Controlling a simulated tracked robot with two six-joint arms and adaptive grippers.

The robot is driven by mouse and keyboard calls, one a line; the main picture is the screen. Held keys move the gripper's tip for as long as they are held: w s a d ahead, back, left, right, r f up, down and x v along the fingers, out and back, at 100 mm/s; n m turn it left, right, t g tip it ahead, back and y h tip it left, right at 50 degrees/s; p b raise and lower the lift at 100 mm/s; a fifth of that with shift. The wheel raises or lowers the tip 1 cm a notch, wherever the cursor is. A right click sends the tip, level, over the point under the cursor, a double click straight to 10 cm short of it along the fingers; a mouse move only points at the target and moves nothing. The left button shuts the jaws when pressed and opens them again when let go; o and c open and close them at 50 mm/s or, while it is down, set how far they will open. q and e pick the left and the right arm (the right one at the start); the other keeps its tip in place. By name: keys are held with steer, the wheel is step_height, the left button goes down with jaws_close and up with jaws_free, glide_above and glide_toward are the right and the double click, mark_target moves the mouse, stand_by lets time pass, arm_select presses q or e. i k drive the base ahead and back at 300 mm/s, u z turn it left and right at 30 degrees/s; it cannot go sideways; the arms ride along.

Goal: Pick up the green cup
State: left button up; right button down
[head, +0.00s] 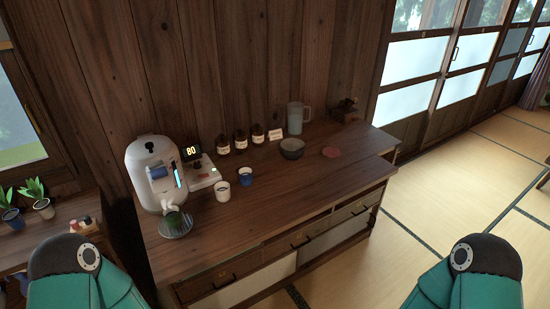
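A green cup (175,221) stands on the wooden cabinet top, under the spout of a white dispenser (150,165). It sits on a greyish round dish or drip tray (188,231), and its upper edge is close below the spout. Its details are small and dark. Teal parts of my two arms show at the bottom left and bottom right corners. Neither gripper is in view, so nothing shows of what they hold.
A white cup (222,191) and a blue cup (245,176) stand right of the dispenser. Behind are several dark jars (240,141), a bowl (292,149) and a pitcher (295,117). The cabinet's front top (245,220) is bare. Potted plants (42,207) stand far left.

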mark_target(171, 214)
steer(key=z, duration=0.15)
steer(key=i, duration=0.9)
steer(key=u, duration=0.2)
steer(key=k, duration=0.9)
steer(key=z, duration=0.35)
steer(key=i, duration=1)
steer(key=u, duration=1.55)
